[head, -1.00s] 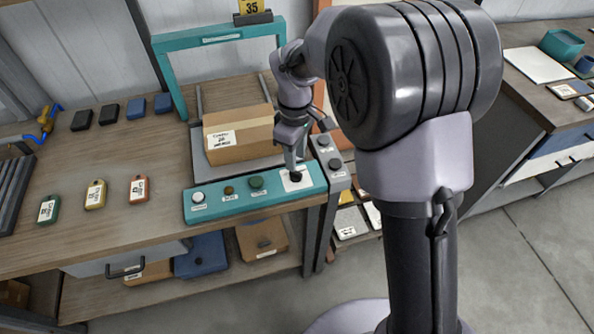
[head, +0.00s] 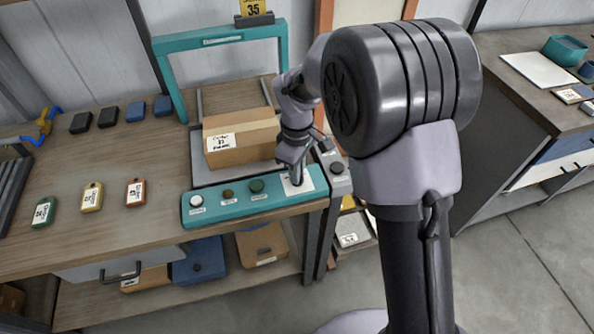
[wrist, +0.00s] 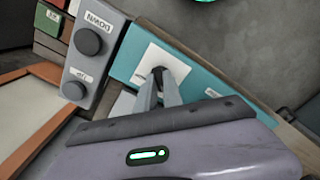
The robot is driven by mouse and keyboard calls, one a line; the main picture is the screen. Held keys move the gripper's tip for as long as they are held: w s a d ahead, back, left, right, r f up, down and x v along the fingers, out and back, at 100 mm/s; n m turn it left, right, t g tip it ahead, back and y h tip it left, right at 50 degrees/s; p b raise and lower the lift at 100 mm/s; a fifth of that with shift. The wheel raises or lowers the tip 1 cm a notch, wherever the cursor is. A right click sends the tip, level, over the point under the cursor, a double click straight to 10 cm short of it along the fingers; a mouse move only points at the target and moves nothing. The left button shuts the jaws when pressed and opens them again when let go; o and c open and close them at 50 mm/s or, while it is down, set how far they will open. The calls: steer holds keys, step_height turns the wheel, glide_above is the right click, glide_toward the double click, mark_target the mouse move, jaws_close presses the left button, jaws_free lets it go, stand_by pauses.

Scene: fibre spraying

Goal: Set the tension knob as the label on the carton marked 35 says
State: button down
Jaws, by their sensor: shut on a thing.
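The teal control panel (head: 220,212) runs along the front edge of the bench. At its right end is a white dial plate (head: 308,183), which also shows in the wrist view (wrist: 178,62). My gripper (head: 296,183) is down at this plate, its fingers shut on the dark tension knob (wrist: 158,71). The fingers cover most of the knob, and its pointer setting cannot be read. The brown carton (head: 262,137) sits behind the panel under the teal frame. Its white label (head: 221,143) faces forward, but its small print is too blurred to read surely.
A yellow sign marked 35 (head: 252,7) stands above the teal frame (head: 168,75). A grey box with two dark buttons (head: 337,168) is close on the right. Coloured tags (head: 92,197) lie on the left bench.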

steer(key=m+p, duration=0.1)
steer(key=m, duration=0.3)
steer(key=shift+m, duration=0.3)
steer(key=m+p, duration=0.1)
steer(key=m, duration=0.3)
steer(key=shift+m, duration=0.3)
steer(key=m, duration=0.4)
steer(key=shift+m, duration=2.3)
steer(key=c, duration=1.5)
jaws_free()
